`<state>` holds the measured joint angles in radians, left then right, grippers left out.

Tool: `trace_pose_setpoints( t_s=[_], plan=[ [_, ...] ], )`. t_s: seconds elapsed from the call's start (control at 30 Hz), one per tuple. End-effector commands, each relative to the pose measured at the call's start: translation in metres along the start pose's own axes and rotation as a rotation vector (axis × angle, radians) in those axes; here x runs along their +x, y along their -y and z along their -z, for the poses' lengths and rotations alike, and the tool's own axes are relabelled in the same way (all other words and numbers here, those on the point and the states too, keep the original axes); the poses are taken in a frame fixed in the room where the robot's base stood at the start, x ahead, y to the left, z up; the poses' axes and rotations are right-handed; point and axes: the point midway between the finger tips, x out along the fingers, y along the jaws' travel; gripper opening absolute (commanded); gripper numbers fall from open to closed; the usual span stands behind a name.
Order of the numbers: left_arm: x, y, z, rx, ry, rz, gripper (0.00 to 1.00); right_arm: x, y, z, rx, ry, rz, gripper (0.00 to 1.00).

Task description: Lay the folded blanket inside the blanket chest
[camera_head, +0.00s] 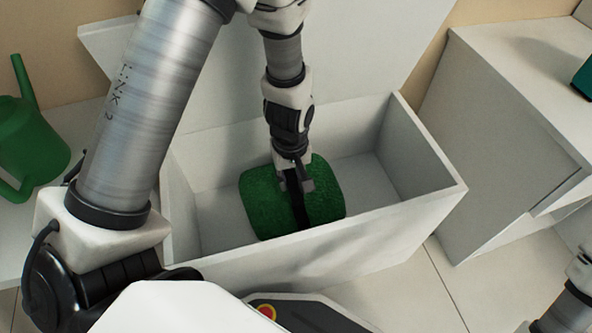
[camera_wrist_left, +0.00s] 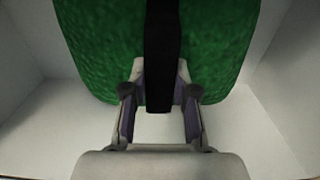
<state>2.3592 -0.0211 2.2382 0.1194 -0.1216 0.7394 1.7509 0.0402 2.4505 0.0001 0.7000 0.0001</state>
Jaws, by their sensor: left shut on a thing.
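The folded blanket (camera_head: 261,202) is green with a black strap across its middle. In the head view it is inside the white open blanket chest (camera_head: 425,150), between its walls. My left gripper (camera_head: 297,186) reaches down into the chest and is shut on the blanket's black strap. In the left wrist view the gripper's fingers (camera_wrist_left: 160,100) close on the strap, and the green blanket (camera_wrist_left: 90,45) fills the upper part. Whether the blanket rests on the chest floor, I cannot tell. A piece of my right arm shows at the lower right, but its gripper is out of view.
The chest's lid (camera_head: 345,50) stands open behind it. A green watering can (camera_head: 35,140) stands on a white surface at the left. A white cabinet (camera_head: 510,110) stands at the right, with a dark teal object (camera_head: 583,80) on top. Bare floor tiles show at the lower right.

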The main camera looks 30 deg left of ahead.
Motion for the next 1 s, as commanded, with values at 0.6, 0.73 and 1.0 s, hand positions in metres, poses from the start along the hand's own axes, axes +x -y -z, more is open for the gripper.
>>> trace_pose_setpoints(
  t_s=[0.6, 0.73, 1.0],
  plan=[
    [0.059, 0.000, 0.000, 0.000, -0.001, 0.000, 0.00, 0.042, -0.001, 0.002, 0.008, -0.006, -0.001, 0.58],
    [0.060, 0.000, 0.000, 0.000, -0.001, 0.000, 0.52, 0.042, -0.001, 0.002, 0.008, -0.005, -0.001, 0.58],
    [0.060, 0.000, 0.000, 0.000, -0.001, 0.000, 0.52, 0.042, -0.001, 0.002, 0.008, -0.005, -0.001, 0.58]
  ],
)
